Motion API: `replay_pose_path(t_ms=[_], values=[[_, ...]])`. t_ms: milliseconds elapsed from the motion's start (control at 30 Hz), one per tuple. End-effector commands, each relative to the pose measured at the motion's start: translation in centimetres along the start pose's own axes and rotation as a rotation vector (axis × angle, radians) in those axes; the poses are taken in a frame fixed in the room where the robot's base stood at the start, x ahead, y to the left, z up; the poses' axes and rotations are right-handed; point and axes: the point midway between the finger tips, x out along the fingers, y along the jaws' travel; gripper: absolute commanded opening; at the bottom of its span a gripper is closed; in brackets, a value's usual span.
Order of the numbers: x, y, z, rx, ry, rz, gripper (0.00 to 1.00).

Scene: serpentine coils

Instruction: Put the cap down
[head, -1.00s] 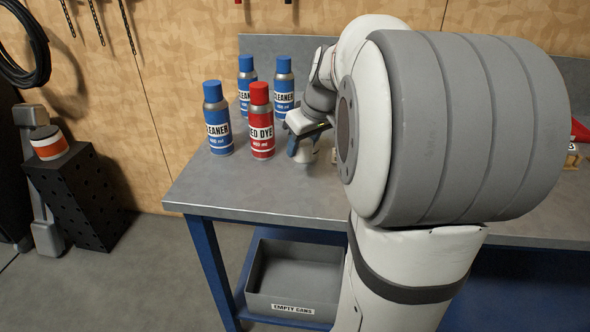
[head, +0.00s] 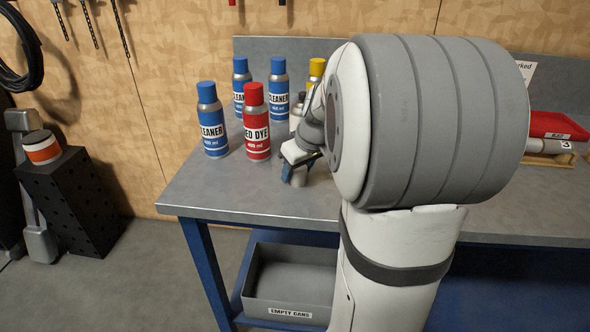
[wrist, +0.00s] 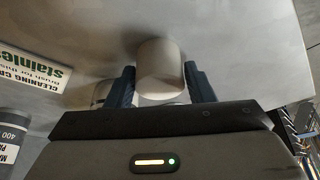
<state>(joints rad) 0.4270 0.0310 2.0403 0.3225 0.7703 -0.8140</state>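The pale cap (wrist: 160,62) is a short, plain cylinder. In the wrist view it sits between the two blue fingers of my gripper (wrist: 160,83), with no clear gap on either side. A dark shadow lies close beside it on the grey surface; I cannot tell whether it touches. In the head view my gripper (head: 298,172) is low over the workbench (head: 235,190), right of the red can labelled RED DYE (head: 256,125). The cap is hardly distinguishable there.
Blue CLEANER cans (head: 211,122) stand left of and behind the red can. A yellow-topped can (head: 316,68) stands farther back, partly hidden by my arm. A grey EMPTY CANS bin (head: 290,285) is on the lower shelf. The bench's front left is clear.

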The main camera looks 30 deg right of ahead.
Motion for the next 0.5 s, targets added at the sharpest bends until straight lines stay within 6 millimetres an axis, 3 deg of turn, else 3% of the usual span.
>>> replay_pose_path(t_ms=[167,500], values=[[-0.03,-0.02,-0.03,-0.001,0.0,0.0,0.63],[-0.55,-0.04,-0.24,-0.001,0.0,0.0,0.64]])
